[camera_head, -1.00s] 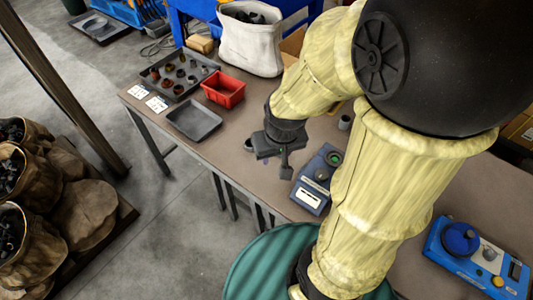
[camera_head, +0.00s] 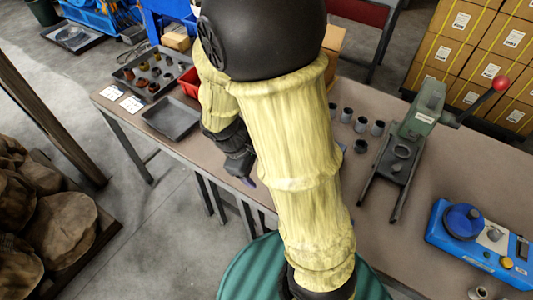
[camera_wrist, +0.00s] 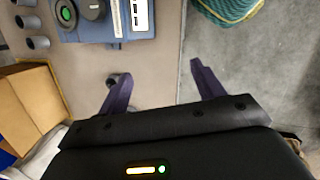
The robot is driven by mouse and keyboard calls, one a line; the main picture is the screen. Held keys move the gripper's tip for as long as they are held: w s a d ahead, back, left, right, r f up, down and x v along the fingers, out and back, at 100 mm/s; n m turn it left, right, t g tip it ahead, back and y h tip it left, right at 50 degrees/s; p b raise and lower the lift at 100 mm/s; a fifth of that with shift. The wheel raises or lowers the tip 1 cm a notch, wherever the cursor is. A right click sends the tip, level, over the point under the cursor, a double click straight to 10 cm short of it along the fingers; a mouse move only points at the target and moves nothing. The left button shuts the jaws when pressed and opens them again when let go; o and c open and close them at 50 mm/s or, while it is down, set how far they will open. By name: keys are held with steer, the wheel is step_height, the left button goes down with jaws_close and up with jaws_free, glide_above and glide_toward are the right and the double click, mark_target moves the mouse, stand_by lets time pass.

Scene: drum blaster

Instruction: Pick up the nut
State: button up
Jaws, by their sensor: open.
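My gripper (camera_wrist: 162,70) is open and empty in the wrist view, its two dark purple fingers spread over the front edge of the table (camera_wrist: 158,60). A small dark round part, which looks like the nut (camera_wrist: 112,79), lies on the table by the left finger. That finger partly hides it, and it is not between the fingertips. In the head view my gripper (camera_head: 246,180) hangs near the table's front edge, partly behind my arm. I cannot make out the nut there.
A grey tray of small fittings (camera_head: 122,75), an empty tray (camera_head: 171,119) and a red bin (camera_head: 189,82) are at the left. Several grey cups (camera_head: 361,124) and a green press (camera_head: 420,112) stand right of my arm. A blue device (camera_wrist: 105,22) is near my gripper.

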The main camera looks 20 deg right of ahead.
steer(key=w+a+f+n+t+h+b, duration=0.1)
steer(key=w+f+n+t+h+b, duration=0.1)
steer(key=w+f+n+b, duration=0.1)
steer(key=w+a+f+n+t+h+b, duration=0.2)
steer(key=w+f+n+h+b, duration=0.1)
steer(key=n, duration=0.3)
steer(key=w+a+f+n+t+h+b, duration=0.1)
steer(key=w+f+n+h+b, duration=0.2)
steer(key=w+f+n+b, duration=0.1)
steer(key=shift+w+a+f+n+t+b, duration=0.15)
steer(key=shift+w+f+n+t+b, duration=0.25)
steer(key=shift+w, duration=0.4)
steer(key=shift+r, duration=0.1)
steer(key=b+x, duration=0.1)
steer(key=x, duration=1)
steer(key=shift+w+d+b, duration=0.1)
steer(key=shift+d+b, duration=0.2)
steer(key=shift+w+d, duration=0.2)
steer(key=shift+d, duration=0.1)
